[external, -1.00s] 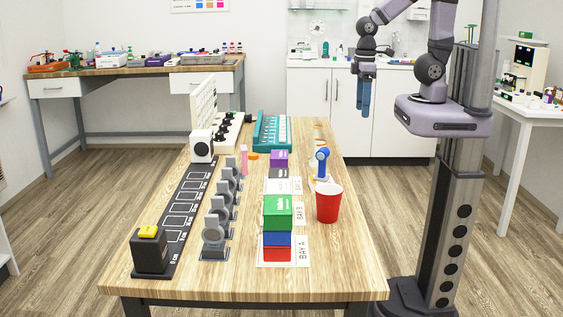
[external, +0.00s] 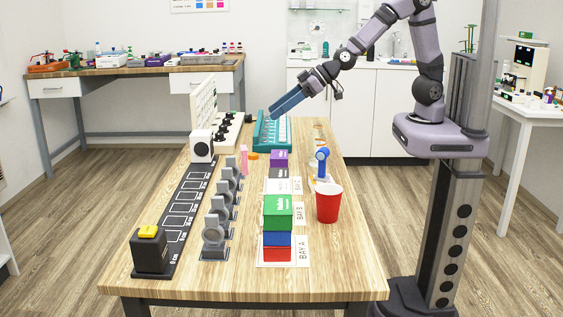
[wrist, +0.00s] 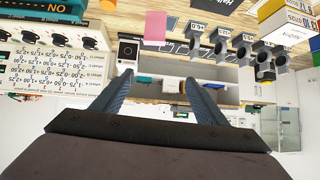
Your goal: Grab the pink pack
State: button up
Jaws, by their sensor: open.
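A narrow pink pack (external: 244,160) stands upright on the wooden table, just behind the row of grey ring holders. It also shows in the wrist view as a pink block (wrist: 155,28) near the top, ahead of the fingers. My gripper (external: 274,106) has blue fingers and hangs in the air over the teal rack at the table's far end, beyond the pink pack. In the wrist view the two fingers are spread apart (wrist: 159,78) with nothing between them.
The teal rack (external: 272,146) lies near my gripper. Grey ring holders (external: 214,234) line the table's middle. A stacked green box (external: 278,207), a purple box (external: 279,158), a blue-topped stand (external: 322,155) and a red cup (external: 328,204) stand to the right. An orange piece (external: 253,156) lies beside the pack.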

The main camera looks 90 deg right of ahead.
jog(key=w+t+h+b, duration=0.1)
jog(key=w+t+b, duration=0.1)
jog(key=w, duration=0.2)
jog(key=p, duration=0.1)
send_near(244, 160)
jog(key=w+d+r, duration=0.1)
jog(key=w+d, duration=0.1)
jog(key=d, duration=0.1)
jog(key=shift+m, duration=0.3)
jog(key=shift+p+x, duration=0.3)
jog(key=shift+x, duration=2.95)
jog(key=shift+w+a, duration=0.1)
jog(key=shift+w, duration=0.05)
jog(key=shift+p+x, duration=0.3)
jog(key=shift+x, duration=2.2)
jog(key=shift+r, duration=0.1)
jog(key=shift+c, duration=0.7)
jog(key=c, duration=1)
